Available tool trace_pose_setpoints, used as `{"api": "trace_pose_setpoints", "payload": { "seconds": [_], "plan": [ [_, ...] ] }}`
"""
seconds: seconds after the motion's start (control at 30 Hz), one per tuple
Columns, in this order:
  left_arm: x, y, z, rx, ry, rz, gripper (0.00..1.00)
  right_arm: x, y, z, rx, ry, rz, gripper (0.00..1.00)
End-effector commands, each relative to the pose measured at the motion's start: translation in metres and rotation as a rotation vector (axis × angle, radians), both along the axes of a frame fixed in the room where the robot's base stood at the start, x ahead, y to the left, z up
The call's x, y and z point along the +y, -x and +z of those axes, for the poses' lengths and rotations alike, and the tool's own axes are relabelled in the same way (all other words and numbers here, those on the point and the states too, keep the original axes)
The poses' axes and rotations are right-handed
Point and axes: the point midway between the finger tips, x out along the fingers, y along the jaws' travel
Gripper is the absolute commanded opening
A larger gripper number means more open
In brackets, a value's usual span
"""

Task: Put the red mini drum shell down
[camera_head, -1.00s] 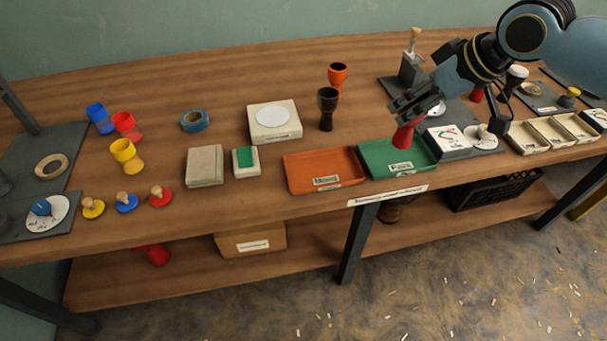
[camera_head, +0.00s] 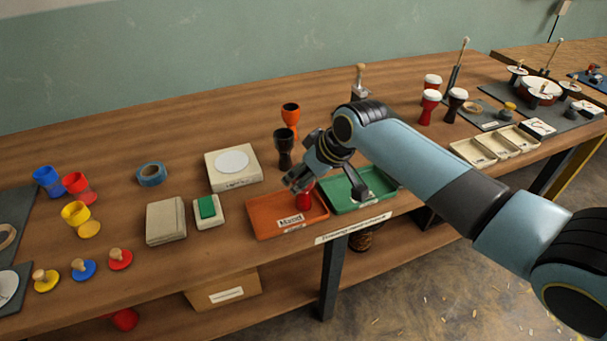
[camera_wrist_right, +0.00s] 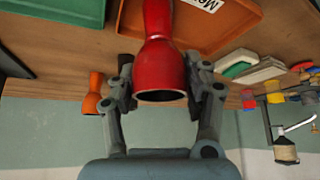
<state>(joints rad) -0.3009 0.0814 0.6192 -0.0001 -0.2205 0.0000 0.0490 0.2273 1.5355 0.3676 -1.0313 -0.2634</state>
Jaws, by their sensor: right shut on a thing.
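My right gripper (camera_head: 308,181) is shut on the red mini drum shell (camera_head: 304,198), which hangs below its fingers over the right part of the orange tray (camera_head: 262,227). I cannot tell whether the shell touches the tray floor. In the right wrist view the shell (camera_wrist_right: 160,62) sits between the two fingers, its open dark mouth facing the palm and its narrow waist farther out. The orange tray (camera_wrist_right: 228,22) shows beside it there, with a white label. My left gripper is not in view.
A green tray (camera_head: 384,188) adjoins the orange tray on the right. A black goblet shell (camera_head: 284,148) and an orange one (camera_head: 290,118) stand behind. A green-topped pad (camera_head: 208,208) and a grey block (camera_head: 166,222) lie to the left. Open wood lies beyond the shells.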

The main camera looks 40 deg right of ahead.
Motion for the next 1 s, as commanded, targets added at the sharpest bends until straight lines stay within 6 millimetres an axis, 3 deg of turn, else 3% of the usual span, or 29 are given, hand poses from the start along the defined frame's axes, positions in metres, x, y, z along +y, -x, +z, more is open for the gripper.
{"api": "trace_pose_setpoints", "payload": {
  "seconds": [0.37, 0.4, 0.57, 0.83, 1.0],
  "plan": [
    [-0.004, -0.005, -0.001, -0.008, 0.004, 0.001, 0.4, 0.0, 0.0, -0.005, -0.002, 0.0, -0.001, 0.11],
    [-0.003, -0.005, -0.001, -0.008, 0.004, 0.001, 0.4, 0.0, 0.0, -0.006, -0.001, -0.001, -0.001, 0.5],
    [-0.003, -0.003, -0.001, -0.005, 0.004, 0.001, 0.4, 0.0, 0.0, -0.005, -0.002, 0.0, 0.0, 0.71],
    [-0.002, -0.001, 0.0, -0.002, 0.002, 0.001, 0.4, 0.0, 0.0, -0.004, -0.002, 0.0, -0.001, 0.73],
    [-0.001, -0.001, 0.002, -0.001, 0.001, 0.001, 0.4, -0.003, 0.007, 0.009, -0.003, 0.002, 0.0, 0.73]
  ]
}}
